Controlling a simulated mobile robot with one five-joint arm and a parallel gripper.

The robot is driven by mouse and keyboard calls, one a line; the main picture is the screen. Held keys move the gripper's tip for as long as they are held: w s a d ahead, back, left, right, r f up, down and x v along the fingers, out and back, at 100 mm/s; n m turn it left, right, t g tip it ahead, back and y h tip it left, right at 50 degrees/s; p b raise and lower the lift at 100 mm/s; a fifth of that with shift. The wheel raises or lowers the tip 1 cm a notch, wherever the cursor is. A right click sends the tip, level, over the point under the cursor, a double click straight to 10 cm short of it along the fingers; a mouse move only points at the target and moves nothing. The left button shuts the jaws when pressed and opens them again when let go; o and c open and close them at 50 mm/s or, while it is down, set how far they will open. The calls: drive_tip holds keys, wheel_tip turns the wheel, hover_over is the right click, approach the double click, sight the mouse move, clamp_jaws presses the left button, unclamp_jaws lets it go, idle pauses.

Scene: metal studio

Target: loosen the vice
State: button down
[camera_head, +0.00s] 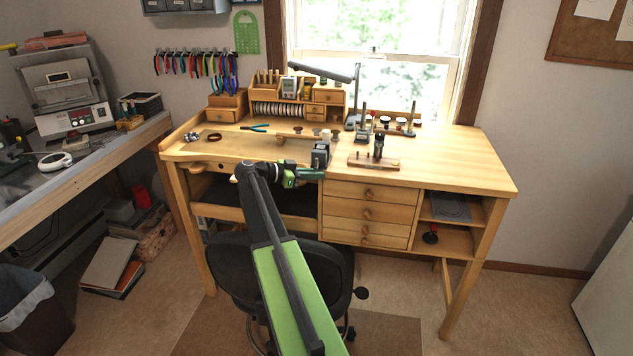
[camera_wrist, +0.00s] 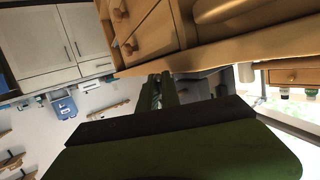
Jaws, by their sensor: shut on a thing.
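The vice (camera_head: 320,155), small and dark grey, is fixed at the front edge of the wooden workbench, left of the drawers. My gripper (camera_head: 316,174), green and black, reaches it from the left and is shut at its front, just below the bench top. The vice's handle is mostly hidden by the fingers, so its angle cannot be told. In the wrist view, my fingers (camera_wrist: 160,92) stand close together beneath the bench, and a dark part of the vice (camera_wrist: 200,86) shows right behind them.
The workbench (camera_head: 460,165) has drawers (camera_head: 366,212) close right of my gripper. A wooden block with a dark tool (camera_head: 376,158) stands right of the vice. Pliers (camera_head: 254,128) lie at the back left. A black chair (camera_head: 240,270) stands under my arm. The bench's right side is clear.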

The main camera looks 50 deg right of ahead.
drive_tip(key=shift+w+r+h+b, duration=0.2)
drive_tip(key=shift+h+b, duration=0.1)
drive_tip(key=shift+b, duration=0.1)
drive_tip(key=c, duration=1.8)
unclamp_jaws()
drive_tip(key=shift+f, duration=0.1)
drive_tip(key=shift+c, duration=0.2)
drive_tip(key=p+v, duration=0.3)
drive_tip(key=v, duration=1.4)
drive_tip(key=shift+a, duration=0.15)
drive_tip(key=shift+w, duration=0.15)
